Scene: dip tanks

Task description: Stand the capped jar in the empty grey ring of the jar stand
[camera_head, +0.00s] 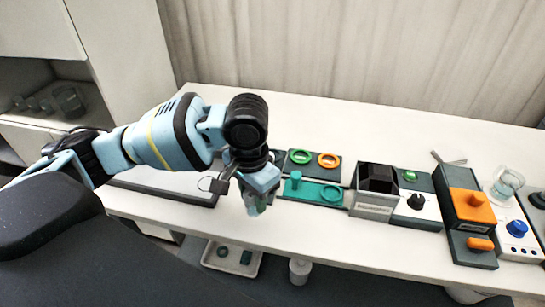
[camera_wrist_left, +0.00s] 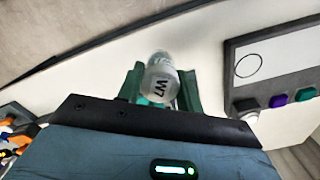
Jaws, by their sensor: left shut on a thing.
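My left gripper (camera_head: 254,203) is above the near part of the table, left of the teal tray. In the left wrist view its green fingers (camera_wrist_left: 160,92) are shut on a clear jar (camera_wrist_left: 162,78) marked W7. Whether the cap is on cannot be made out. A dark stand (camera_head: 314,172) with a green ring (camera_head: 300,156) and an orange ring (camera_head: 328,160) lies behind and right of the gripper. My arm covers the area left of these rings, and no grey ring shows clearly. My right gripper is not in view.
A teal tray (camera_head: 312,199) with a peg and a teal ring lies in front of the stand. Right of it are a black-topped box (camera_head: 375,201), knobbed units and a glass beaker (camera_head: 507,184). A white board (camera_head: 160,183) lies left, partly under my arm.

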